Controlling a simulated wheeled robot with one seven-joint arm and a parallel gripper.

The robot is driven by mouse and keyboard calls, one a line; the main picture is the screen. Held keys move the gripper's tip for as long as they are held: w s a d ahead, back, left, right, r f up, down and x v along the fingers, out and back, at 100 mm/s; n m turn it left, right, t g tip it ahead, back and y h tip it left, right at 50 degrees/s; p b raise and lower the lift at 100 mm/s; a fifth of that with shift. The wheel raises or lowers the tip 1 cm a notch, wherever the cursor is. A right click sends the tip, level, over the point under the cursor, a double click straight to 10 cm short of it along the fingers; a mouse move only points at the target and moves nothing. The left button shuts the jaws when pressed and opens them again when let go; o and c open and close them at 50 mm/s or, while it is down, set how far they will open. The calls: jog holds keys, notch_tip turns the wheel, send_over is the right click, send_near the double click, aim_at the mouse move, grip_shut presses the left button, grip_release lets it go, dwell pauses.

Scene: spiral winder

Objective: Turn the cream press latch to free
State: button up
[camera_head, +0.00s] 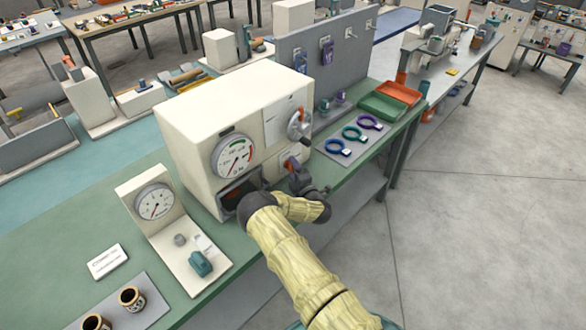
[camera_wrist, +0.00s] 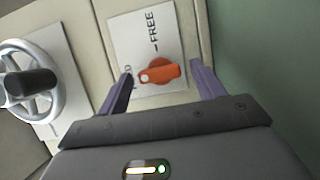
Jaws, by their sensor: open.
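The cream press (camera_head: 190,130) stands on the green bench as a box with a dial gauge. Its latch (camera_wrist: 160,74) is an orange knob on a white plate (camera_wrist: 130,37). The word FREE is printed on the plate above the knob in the wrist view. Another word beside the knob is mostly hidden by my left finger; only its end shows. The knob's white dot faces that word, away from FREE. In the head view the latch (camera_head: 291,163) is a small red-orange spot. My gripper (camera_wrist: 161,70) is open, one finger on each side of the knob, with gaps visible.
A silver handwheel (camera_wrist: 30,85) with a dark grip is left of the latch plate; it also shows above the latch in the head view (camera_head: 298,124). A grey mat with several coloured rings (camera_head: 352,133) lies right of the press. A gauge stand (camera_head: 155,203) is at left.

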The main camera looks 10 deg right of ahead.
jog(key=shift+w, duration=0.3)
jog(key=c, duration=1)
